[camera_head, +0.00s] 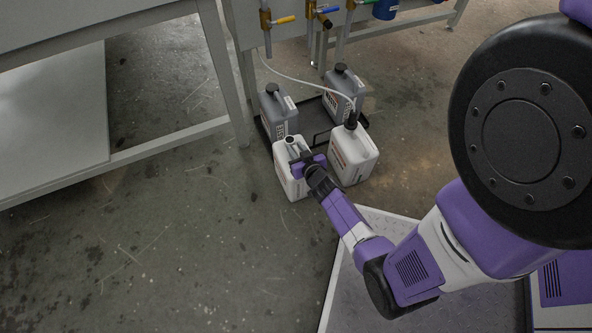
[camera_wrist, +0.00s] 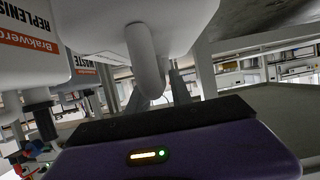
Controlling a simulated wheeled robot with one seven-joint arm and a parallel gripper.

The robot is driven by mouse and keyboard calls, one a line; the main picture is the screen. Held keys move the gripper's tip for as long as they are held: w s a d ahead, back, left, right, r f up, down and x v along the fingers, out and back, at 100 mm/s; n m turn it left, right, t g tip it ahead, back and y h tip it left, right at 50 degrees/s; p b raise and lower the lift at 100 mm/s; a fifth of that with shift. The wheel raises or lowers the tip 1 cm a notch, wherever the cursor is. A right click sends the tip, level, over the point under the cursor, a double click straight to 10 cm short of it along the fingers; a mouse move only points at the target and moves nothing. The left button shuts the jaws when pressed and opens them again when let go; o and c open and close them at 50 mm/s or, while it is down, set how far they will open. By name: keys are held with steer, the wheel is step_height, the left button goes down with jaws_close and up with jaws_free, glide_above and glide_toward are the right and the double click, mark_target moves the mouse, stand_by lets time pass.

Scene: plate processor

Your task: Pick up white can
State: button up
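Two white cans stand at the front of a black tray in the head view. My gripper (camera_head: 303,158) is at the top of the left white can (camera_head: 289,183) and hides part of it. In the wrist view the picture is upside down, and this can's white body (camera_wrist: 105,28) and looped handle (camera_wrist: 148,60) hang from above. My grey fingers (camera_wrist: 157,90) lie one on each side of the handle. Whether they press on it is not clear. The right white can (camera_head: 355,160) has a dark cap with a pale hose and stands close beside it.
Two grey cans (camera_head: 279,116) (camera_head: 342,93) stand behind on the black tray (camera_head: 318,137). A bench frame (camera_head: 228,75) rises at left, with valves (camera_head: 266,20) above the cans. The floor (camera_head: 200,240) in front left is clear.

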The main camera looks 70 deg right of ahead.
jaws_close()
stand_by(1.1)
